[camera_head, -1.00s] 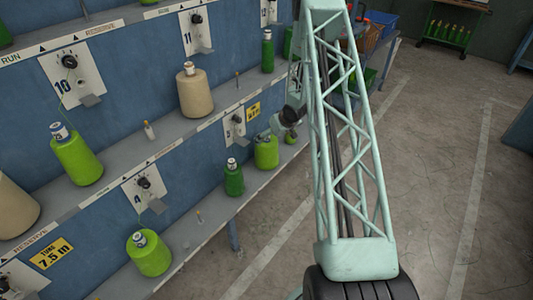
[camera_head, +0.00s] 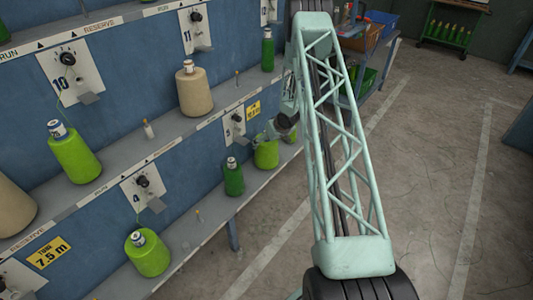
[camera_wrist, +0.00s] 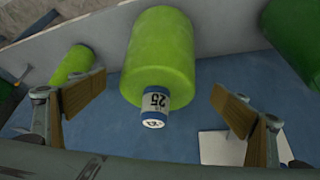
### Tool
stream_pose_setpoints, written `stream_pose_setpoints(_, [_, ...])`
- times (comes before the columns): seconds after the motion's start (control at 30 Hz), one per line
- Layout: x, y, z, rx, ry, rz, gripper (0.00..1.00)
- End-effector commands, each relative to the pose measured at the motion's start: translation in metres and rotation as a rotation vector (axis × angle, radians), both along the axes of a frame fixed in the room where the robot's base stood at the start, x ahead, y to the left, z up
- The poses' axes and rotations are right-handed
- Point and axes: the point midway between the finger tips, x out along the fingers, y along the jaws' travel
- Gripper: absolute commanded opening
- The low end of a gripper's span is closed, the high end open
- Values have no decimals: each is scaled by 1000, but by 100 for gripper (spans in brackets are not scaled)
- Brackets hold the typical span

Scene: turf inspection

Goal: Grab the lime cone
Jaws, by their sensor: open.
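A lime cone (camera_wrist: 160,55) with a blue-and-white label tip marked 25 fills the upper middle of the wrist view. My gripper (camera_wrist: 160,93) is open, with one tan-padded finger on each side of the cone's narrow end. Gaps show between the fingers and the cone. In the head view this appears to be the lime cone (camera_head: 266,156) on the lower shelf, its top covered by my gripper (camera_head: 276,130). A smaller-looking lime cone (camera_wrist: 75,64) is behind the left finger. Other lime cones stand on the upper shelf (camera_head: 75,158) and lower shelf (camera_head: 149,257) at left.
A dark green cone (camera_head: 233,178) stands left of my gripper on the lower shelf. A beige cone (camera_head: 195,93) stands on the shelf above. The blue rack wall (camera_head: 90,120) carries dial plates. Open floor (camera_head: 440,180) lies to the right.

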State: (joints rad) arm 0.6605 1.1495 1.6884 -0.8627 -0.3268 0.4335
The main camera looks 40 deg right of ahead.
Motion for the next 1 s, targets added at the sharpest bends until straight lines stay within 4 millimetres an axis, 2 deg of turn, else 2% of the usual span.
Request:
stream_pose_setpoints(0.57, [4, -1, -8, 0, 0, 0, 93])
stream_pose_setpoints(1.0, [23, -7, -42, -1, 1, 2, 93])
